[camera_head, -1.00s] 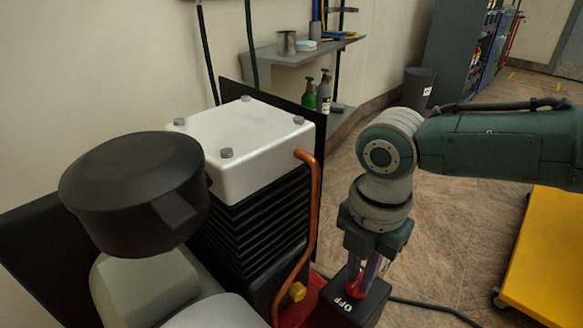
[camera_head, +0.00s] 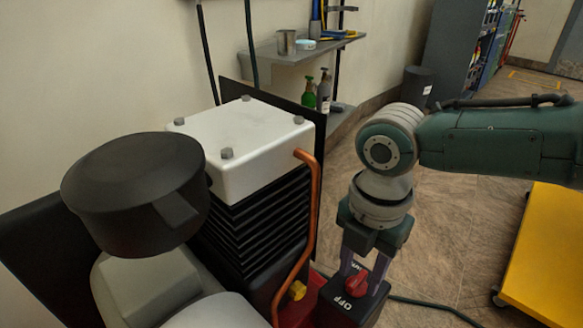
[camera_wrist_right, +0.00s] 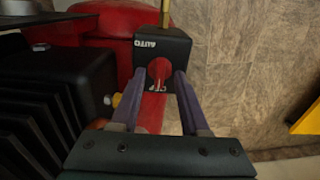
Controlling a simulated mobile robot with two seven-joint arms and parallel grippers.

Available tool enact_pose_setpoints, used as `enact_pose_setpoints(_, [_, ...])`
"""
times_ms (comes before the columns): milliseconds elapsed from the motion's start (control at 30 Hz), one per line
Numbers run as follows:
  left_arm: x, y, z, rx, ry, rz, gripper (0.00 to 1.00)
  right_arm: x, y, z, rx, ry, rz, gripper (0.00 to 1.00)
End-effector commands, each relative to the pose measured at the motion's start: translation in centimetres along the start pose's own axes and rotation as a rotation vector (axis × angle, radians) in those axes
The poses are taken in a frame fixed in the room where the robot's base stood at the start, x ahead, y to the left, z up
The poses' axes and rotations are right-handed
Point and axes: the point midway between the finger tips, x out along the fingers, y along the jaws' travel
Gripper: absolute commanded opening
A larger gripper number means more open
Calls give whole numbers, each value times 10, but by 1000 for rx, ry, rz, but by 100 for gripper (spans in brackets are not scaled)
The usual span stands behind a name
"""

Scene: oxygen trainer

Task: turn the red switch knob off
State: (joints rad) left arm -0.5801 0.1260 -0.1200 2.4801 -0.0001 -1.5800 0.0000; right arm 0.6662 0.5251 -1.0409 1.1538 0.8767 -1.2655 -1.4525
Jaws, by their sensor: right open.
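The red switch knob (camera_head: 356,284) sits on top of a black switch box (camera_head: 340,314). The box carries a white OFF label on the side toward the head camera. The knob also shows in the right wrist view (camera_wrist_right: 159,70), with an AUTO label above it and small pale marks near its lower edge. I cannot tell which way the knob points. My right gripper (camera_head: 366,268) is open, pointing down, with one finger on each side of the knob. In the wrist view its fingertips (camera_wrist_right: 159,77) stand apart from the knob with small gaps. My left gripper is out of view.
A compressor with black fins and a white head (camera_head: 250,150) stands left of the box. A copper pipe (camera_head: 311,215) and a brass fitting (camera_head: 297,290) are close to the gripper. A yellow platform (camera_head: 545,260) is at the right; the floor between is mostly clear.

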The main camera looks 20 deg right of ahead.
Motion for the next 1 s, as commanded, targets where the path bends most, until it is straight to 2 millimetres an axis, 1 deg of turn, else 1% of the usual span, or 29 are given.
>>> enact_pose_setpoints(33, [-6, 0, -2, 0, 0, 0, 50, -10, 0, 1, 1, -1, 2, 45])
enact_pose_setpoints(100, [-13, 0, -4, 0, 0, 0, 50, -23, 0, 1, 0, -1, 2, 45])
enact_pose_setpoints(300, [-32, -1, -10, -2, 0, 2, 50, -65, 1, 0, 0, 0, 4, 45])
enact_pose_setpoints(400, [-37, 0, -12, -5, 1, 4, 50, -81, 0, 0, -1, 0, 3, 45])
enact_pose_setpoints(500, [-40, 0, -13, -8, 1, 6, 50, -91, 1, 0, 0, 0, 3, 45])
enact_pose_setpoints(633, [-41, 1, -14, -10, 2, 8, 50, -96, 0, 0, 0, 0, 2, 45])
enact_pose_setpoints(1000, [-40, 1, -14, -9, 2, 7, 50, -95, 0, 0, 0, 0, 1, 45])
